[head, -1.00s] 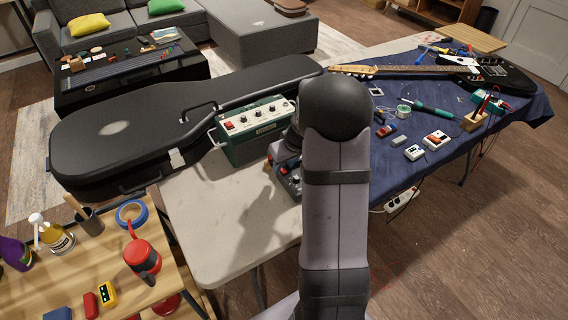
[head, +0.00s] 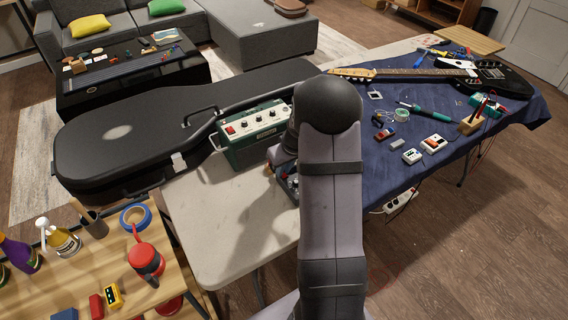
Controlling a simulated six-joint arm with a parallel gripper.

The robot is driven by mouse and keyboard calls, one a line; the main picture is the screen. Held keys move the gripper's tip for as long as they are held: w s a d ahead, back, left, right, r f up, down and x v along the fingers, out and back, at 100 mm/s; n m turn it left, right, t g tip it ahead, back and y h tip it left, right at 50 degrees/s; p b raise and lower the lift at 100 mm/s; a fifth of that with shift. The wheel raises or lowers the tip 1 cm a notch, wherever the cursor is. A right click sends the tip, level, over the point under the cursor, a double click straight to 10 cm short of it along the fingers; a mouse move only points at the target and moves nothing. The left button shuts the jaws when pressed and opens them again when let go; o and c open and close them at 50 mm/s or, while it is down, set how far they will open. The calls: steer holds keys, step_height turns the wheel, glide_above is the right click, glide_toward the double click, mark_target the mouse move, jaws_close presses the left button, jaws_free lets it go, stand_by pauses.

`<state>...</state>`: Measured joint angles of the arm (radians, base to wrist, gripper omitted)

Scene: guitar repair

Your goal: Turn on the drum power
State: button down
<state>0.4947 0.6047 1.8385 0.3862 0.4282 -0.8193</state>
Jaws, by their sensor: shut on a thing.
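A dark box with small knobs (head: 287,183), perhaps the drum unit, sits on the pale table just left of my arm. Its right part is hidden behind the arm, and I cannot see its power switch state. My gripper (head: 277,161) shows only in part, at the left of my arm and over the back of this box. Its fingertips are mostly hidden. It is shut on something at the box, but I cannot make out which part.
A green amplifier (head: 252,134) stands close behind the gripper, against a black guitar case (head: 120,140). A blue cloth (head: 460,130) right of my arm carries an electric guitar (head: 485,78), pedals and tools. The pale table's front left (head: 215,235) is clear.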

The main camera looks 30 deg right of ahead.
steer(key=shift+w+r+g+p, duration=0.35)
steer(key=shift+g+p, duration=0.55)
steer(key=shift+p, duration=2)
steer(key=shift+w+f+g+p, duration=0.15)
steer(key=shift+f+g+p, duration=0.25)
steer(key=shift+g, duration=0.2)
steer(key=c, duration=1.8)
jaws_free()
steer(key=shift+o, duration=0.2)
steer(key=shift+r, duration=0.15)
step_height(320, 180, up, 7)
steer(key=b, duration=0.2)
steer(key=shift+s, duration=0.3)
